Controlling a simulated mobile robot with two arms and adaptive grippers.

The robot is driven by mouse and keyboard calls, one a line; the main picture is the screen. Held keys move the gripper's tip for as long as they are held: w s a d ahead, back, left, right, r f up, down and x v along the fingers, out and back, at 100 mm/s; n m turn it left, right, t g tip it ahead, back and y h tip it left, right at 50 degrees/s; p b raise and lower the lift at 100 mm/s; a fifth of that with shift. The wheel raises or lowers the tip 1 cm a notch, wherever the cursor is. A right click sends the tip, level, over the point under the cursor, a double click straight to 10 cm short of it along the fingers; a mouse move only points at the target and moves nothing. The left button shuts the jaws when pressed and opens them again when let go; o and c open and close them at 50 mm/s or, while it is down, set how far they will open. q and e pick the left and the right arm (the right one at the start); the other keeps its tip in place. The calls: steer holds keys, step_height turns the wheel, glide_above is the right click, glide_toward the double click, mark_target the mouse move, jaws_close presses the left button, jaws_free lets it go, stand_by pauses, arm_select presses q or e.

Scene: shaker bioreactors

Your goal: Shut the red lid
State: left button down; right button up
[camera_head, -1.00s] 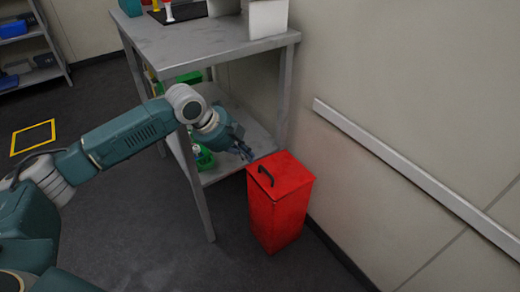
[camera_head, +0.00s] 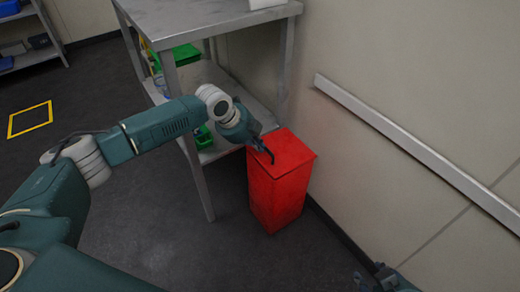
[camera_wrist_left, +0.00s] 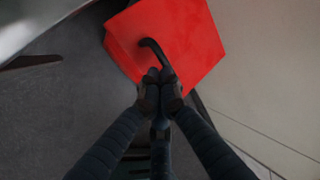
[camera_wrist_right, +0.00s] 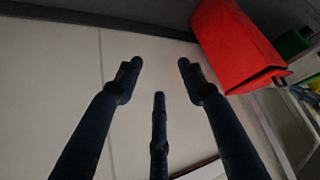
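The red bin (camera_head: 278,200) stands on the floor beside the table, against the wall. Its red lid (camera_head: 290,148) lies across the top in the head view, with no clear gap showing. A black handle (camera_wrist_left: 152,46) bends up from the lid in the left wrist view. My left gripper (camera_head: 264,150) is at this handle. Its fingertips (camera_wrist_left: 160,88) are together around the handle's near end, partly hiding it. My right gripper (camera_head: 376,281) is at the bottom edge of the head view. Its fingers (camera_wrist_right: 158,72) are spread and empty, apart from the bin (camera_wrist_right: 232,45).
A metal table (camera_head: 205,20) with a lower shelf stands left of and behind the bin, its front leg (camera_head: 198,180) close to my left arm. Green containers (camera_head: 180,58) sit on the shelf. A wall rail (camera_head: 400,155) runs right of the bin. The floor before the bin is clear.

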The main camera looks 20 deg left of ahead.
mark_target(263, 158)
arm_select(q)
steer(key=shift+x, duration=0.75)
arm_select(e)
steer(key=shift+w+a+r+t, duration=0.3)
steer(key=shift+w+r, duration=0.15)
steer(key=shift+w, duration=0.3)
steer(key=shift+w+a+r+t, duration=0.2)
steer(key=shift+w+r+t, duration=0.15)
steer(key=shift+w, duration=0.35)
arm_select(q)
steer(key=shift+s+a+f, duration=0.15)
steer(key=shift+f, duration=0.35)
steer(key=shift+s+a+f, duration=0.1)
steer(key=shift+s+f, duration=0.1)
steer(key=shift+f, duration=0.35)
arm_select(e)
steer(key=shift+g, duration=0.85)
steer(key=shift+s+d+f, duration=0.2)
steer(key=shift+s+f, duration=0.1)
steer(key=shift+s, duration=0.25)
steer(key=shift+s+d+f, duration=0.2)
steer(key=shift+s+f, duration=0.1)
steer(key=shift+s, duration=0.3)
steer(key=shift+s+d+f, duration=0.2)
steer(key=shift+s+f, duration=0.1)
steer(key=shift+s, duration=0.25)
steer(key=shift+s, duration=0.1)
